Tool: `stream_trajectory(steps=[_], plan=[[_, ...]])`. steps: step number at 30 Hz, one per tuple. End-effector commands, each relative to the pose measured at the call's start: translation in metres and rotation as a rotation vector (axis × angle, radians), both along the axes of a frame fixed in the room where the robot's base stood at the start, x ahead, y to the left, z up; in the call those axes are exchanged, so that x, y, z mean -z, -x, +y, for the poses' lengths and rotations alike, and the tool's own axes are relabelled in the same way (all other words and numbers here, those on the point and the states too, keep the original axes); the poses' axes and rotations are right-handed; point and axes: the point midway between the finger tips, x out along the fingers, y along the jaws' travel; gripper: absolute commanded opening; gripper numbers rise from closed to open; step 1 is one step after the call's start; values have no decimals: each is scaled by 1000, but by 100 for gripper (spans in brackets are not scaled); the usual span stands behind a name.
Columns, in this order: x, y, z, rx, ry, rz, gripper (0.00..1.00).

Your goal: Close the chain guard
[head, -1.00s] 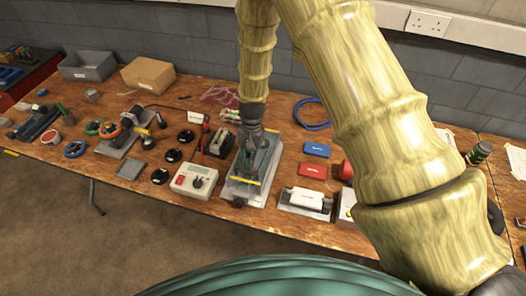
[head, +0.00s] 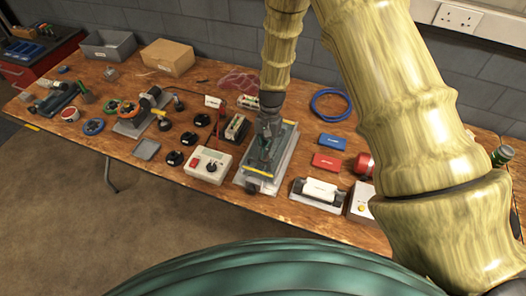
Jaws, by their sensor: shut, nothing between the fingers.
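The chain guard appears to be the dark green-grey cover with a yellow front strip (head: 259,174), on a light grey base (head: 283,172) in the middle of the bench. My gripper (head: 266,150) points down over this unit, and its fingers are shut with nothing between them. The fingertips overlap the cover in the head view; I cannot tell whether they touch it. My gripper hides part of the cover, and its exact angle is unclear.
On the right are a blue box (head: 332,142), a red box (head: 327,162) and a white block (head: 320,189). A blue cable coil (head: 314,106) lies behind.

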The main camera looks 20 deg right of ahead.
Motion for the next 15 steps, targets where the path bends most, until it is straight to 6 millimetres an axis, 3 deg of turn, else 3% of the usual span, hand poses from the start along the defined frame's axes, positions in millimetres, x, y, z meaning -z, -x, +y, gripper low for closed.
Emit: stream_trajectory(steps=[4, 15], plan=[[5, -14, -13, 3, -1, -3, 0], [-39, -21, -24, 8, 0, -6, 0]])
